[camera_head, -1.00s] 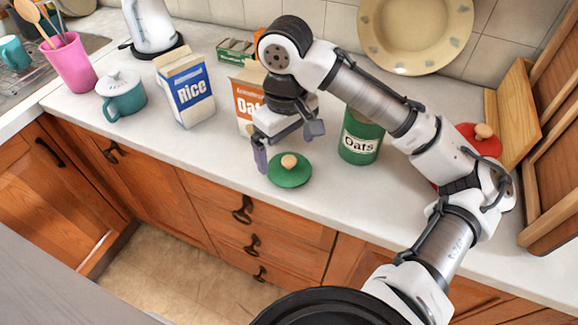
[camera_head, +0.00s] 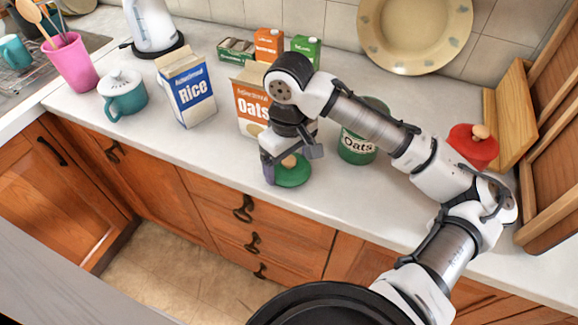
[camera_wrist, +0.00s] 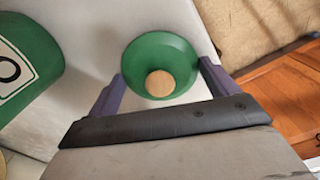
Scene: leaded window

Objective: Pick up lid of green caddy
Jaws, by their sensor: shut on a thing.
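The green lid (camera_head: 293,178) with a round wooden knob is at counter level, in front of and left of the green caddy. The caddy (camera_wrist: 30,62) shows at the left there. I cannot tell whether the lid touches the counter.
An oats carton (camera_head: 250,108) stands close behind and left of my gripper. A red canister (camera_head: 470,150) is at the right. The counter (camera_head: 215,152) is clear left of the lid.

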